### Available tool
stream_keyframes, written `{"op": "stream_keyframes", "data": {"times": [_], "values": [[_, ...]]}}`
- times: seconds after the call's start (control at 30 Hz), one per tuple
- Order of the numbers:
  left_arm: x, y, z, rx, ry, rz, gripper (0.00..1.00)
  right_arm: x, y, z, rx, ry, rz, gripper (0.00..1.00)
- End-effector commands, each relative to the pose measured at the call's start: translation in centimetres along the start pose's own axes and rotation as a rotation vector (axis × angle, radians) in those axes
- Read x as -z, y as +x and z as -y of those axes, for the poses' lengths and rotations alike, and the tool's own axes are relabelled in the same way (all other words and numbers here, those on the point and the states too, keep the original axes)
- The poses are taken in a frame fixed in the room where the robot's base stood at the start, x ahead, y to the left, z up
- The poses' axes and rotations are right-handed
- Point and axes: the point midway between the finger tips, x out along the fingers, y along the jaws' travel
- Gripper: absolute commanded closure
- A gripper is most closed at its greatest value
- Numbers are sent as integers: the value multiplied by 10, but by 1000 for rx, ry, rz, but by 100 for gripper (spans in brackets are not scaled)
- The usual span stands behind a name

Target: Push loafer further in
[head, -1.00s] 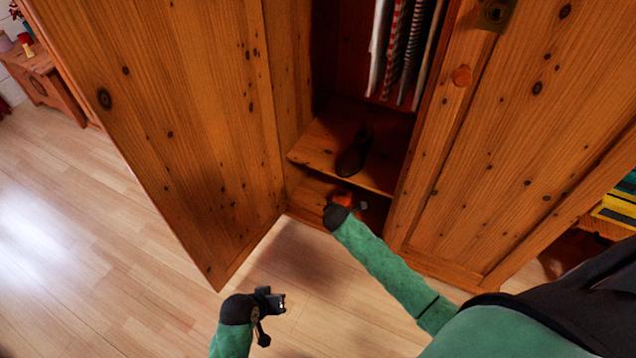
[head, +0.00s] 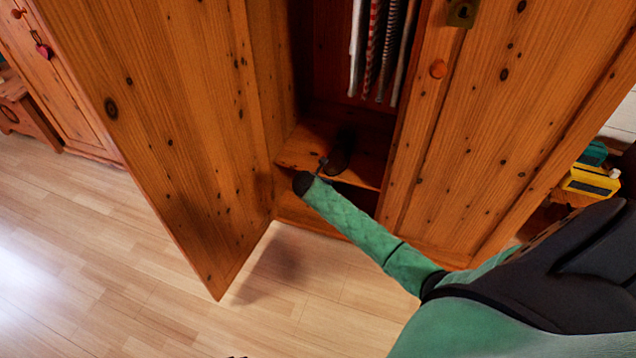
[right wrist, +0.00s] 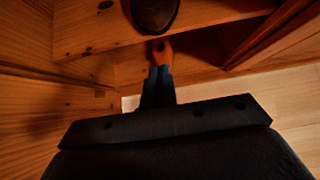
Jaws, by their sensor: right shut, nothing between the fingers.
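The dark loafer (head: 342,152) lies on the wardrobe's shelf (head: 297,152), pointing into the shadowed inside. Its rounded near end (right wrist: 155,14) shows at the top of the right wrist view, close to the shelf's front edge. My right gripper (head: 322,164) is at the shelf front, just left of the loafer's near end in the head view. In the right wrist view its fingers (right wrist: 158,72) are together and empty, with a gap in the picture between them and the loafer. I cannot tell its exact height against the shelf. Only a dark sliver, probably my left gripper, shows at the head view's bottom edge.
The open left door (head: 170,130) stands out into the room; the right door (head: 480,130) is closed. Striped clothes (head: 375,50) hang above the shelf. A dark compartment lies below it. An orange patch (right wrist: 162,50) shows beyond my right fingertips. Bare floor (head: 110,260) is clear.

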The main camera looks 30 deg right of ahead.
Motion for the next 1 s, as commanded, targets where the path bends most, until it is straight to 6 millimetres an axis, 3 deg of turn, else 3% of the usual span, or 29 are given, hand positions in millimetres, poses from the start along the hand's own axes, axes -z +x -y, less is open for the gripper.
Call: {"op": "stream_keyframes", "data": {"times": [0.3, 0.4, 0.63, 1.0], "values": [[-8, 13, 3, 1, -1, -11, 100, 0, 57, 0, 1, 1, 0, 100], [-10, 14, 3, 2, -1, -7, 100, -12, 66, -1, -1, 2, 1, 100], [-9, 12, 2, 1, -1, -8, 100, -25, 80, -1, -2, 1, 0, 100], [-7, 11, 2, 1, -1, -11, 100, -28, 82, 0, -2, 0, 0, 100]]}}
